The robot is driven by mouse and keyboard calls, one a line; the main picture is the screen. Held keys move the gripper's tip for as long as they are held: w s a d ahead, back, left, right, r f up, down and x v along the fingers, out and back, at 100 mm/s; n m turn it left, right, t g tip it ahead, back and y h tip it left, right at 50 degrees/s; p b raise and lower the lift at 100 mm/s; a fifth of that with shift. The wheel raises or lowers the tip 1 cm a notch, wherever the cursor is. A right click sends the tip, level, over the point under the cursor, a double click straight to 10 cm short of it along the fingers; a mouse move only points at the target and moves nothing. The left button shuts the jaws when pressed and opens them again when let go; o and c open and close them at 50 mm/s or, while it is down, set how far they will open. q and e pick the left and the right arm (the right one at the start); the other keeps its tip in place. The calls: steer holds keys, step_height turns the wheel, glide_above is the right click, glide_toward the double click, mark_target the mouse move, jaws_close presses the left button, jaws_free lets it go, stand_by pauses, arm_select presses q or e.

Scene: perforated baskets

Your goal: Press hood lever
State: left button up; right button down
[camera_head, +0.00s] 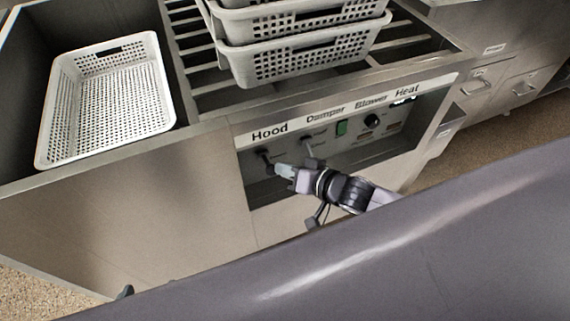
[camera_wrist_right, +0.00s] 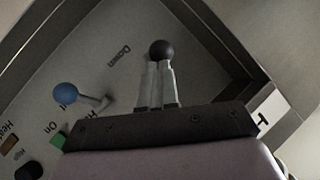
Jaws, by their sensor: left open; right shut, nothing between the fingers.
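The hood lever (camera_head: 264,154) is a dark lever below the "Hood" label on the recessed control panel (camera_head: 345,140). Its black ball knob (camera_wrist_right: 161,50) shows just beyond my right fingertips in the right wrist view. My right gripper (camera_head: 283,170) is shut and empty, with its fingertips (camera_wrist_right: 156,80) at the lever. They overlap the knob in the picture, and I cannot tell whether they touch it. Only a small dark tip of my left gripper (camera_head: 125,292) shows at the lower left of the head view, well away from the panel.
A second lever with a blue ball (camera_wrist_right: 66,93) stands beside the hood lever, under "Damper". A green switch (camera_head: 341,128) and a black knob (camera_head: 372,121) are further right. Perforated baskets (camera_head: 105,100) sit on top of the unit.

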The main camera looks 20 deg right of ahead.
arm_select(q)
step_height(320, 180, down, 7)
steer(key=b, duration=0.7)
steer(key=shift+w+d+f+b, duration=0.15)
steer(key=shift+b, duration=0.15)
arm_select(e)
steer(key=f+t, duration=0.1)
steer(key=f+n+t+y, duration=0.1)
steer(key=f, duration=0.1)
steer(key=f+t, duration=0.1)
steer(key=t, duration=0.1)
steer(key=shift+s+f+n+y, duration=0.25)
steer(key=shift+s+n+y, duration=0.05)
steer(key=shift+s, duration=0.1)
